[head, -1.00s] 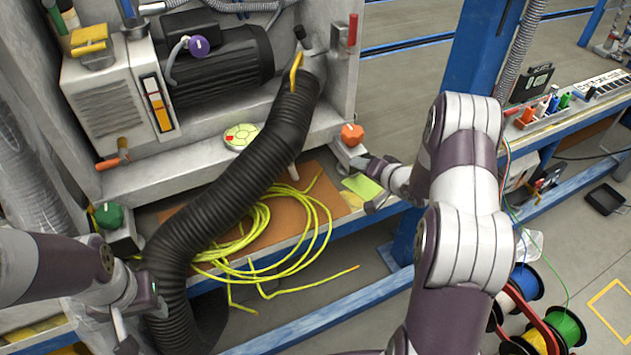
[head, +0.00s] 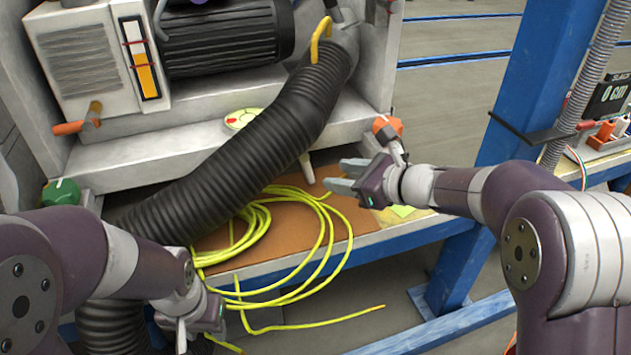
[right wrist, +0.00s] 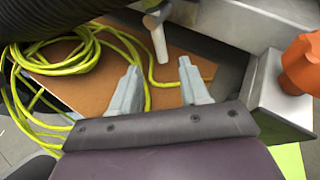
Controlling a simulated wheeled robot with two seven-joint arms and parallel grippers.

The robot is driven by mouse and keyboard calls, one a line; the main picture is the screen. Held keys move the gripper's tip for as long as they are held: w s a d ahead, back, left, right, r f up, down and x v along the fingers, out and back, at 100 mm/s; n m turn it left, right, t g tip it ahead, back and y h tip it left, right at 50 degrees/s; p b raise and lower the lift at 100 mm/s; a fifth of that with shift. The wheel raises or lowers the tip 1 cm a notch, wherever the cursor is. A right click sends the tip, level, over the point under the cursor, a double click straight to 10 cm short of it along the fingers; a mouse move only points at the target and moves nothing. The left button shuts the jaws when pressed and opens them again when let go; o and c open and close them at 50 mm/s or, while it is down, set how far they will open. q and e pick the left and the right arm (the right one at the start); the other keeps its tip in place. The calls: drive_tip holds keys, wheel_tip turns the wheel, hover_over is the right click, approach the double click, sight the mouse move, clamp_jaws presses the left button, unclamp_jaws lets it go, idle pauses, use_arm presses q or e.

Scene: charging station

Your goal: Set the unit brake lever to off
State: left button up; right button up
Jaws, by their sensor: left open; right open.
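A pale lever (head: 306,167) hangs below the front edge of the grey machine, above the brown board. In the right wrist view this lever (right wrist: 158,38) has a light round-ended handle, just beyond and between my fingertips, apart from them. No label shows which lever is the brake. Another lever with an orange grip (head: 70,127) is at the machine's left. My right gripper (head: 338,174) is open and empty, right of the pale lever; its spread fingers (right wrist: 158,66) show in the wrist view. My left gripper (head: 188,335) is open at the lower left.
An orange knob (head: 387,128) on a grey box is close beside my right wrist. A black corrugated hose (head: 235,160) crosses the machine front. Coiled yellow cable (head: 325,240) lies on the brown board. A green knob (head: 61,192) is at left, a blue post (head: 545,80) at right.

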sight(311, 173)
drive_tip(key=b+x, duration=0.1)
drive_tip(key=x, duration=0.2)
drive_tip(key=b+x, duration=0.1)
drive_tip(key=x, duration=0.2)
drive_tip(key=b+x, duration=0.1)
drive_tip(key=x, duration=0.2)
drive_tip(key=shift+w+a+f, duration=0.1)
drive_tip(key=shift+f, duration=0.25)
drive_tip(key=shift+w+a+b, duration=0.25)
drive_tip(key=shift+b, duration=0.05)
